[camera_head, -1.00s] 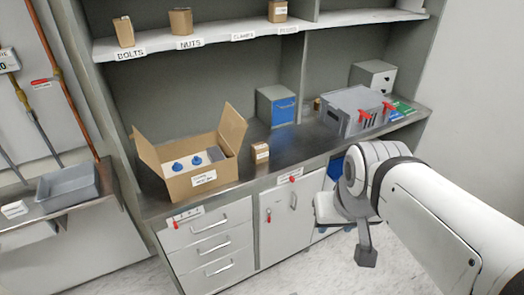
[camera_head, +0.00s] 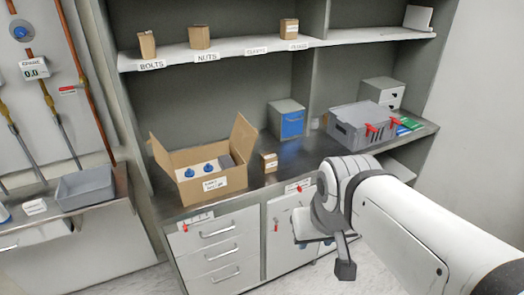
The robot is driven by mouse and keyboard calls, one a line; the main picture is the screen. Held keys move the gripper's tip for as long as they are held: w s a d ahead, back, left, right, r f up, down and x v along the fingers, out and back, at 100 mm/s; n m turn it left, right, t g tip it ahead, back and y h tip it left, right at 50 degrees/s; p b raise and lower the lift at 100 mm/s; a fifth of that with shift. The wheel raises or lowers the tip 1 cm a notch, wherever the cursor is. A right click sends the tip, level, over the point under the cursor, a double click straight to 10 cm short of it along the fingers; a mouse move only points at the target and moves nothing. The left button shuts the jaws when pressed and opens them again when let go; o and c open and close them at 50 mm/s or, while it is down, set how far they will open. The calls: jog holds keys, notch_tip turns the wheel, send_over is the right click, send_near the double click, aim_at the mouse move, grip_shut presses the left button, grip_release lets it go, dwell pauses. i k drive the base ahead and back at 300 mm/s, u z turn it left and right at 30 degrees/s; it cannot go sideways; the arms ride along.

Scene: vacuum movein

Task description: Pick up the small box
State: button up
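A small brown cardboard box (camera_head: 269,162) with a pale label stands upright on the grey counter, just right of the large open carton. My gripper (camera_head: 345,270) hangs in front of the cabinet doors, below the counter edge and to the right of the small box, apart from it. One dark finger shows at its end; the rest is hidden behind my arm, so I cannot tell whether it is open or shut. Similar small boxes stand on the upper shelf above the labels: one at BOLTS (camera_head: 147,45), one at NUTS (camera_head: 199,37) and one further right (camera_head: 289,29).
The open carton (camera_head: 203,188) holds blue-topped items; its raised flaps stand close left of the small box. A grey bin (camera_head: 85,187) sits on the left bench.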

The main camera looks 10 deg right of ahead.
aim_at(269, 159)
jog(key=z, duration=0.05)
jog(key=i, duration=1)
jog(key=u, duration=0.05)
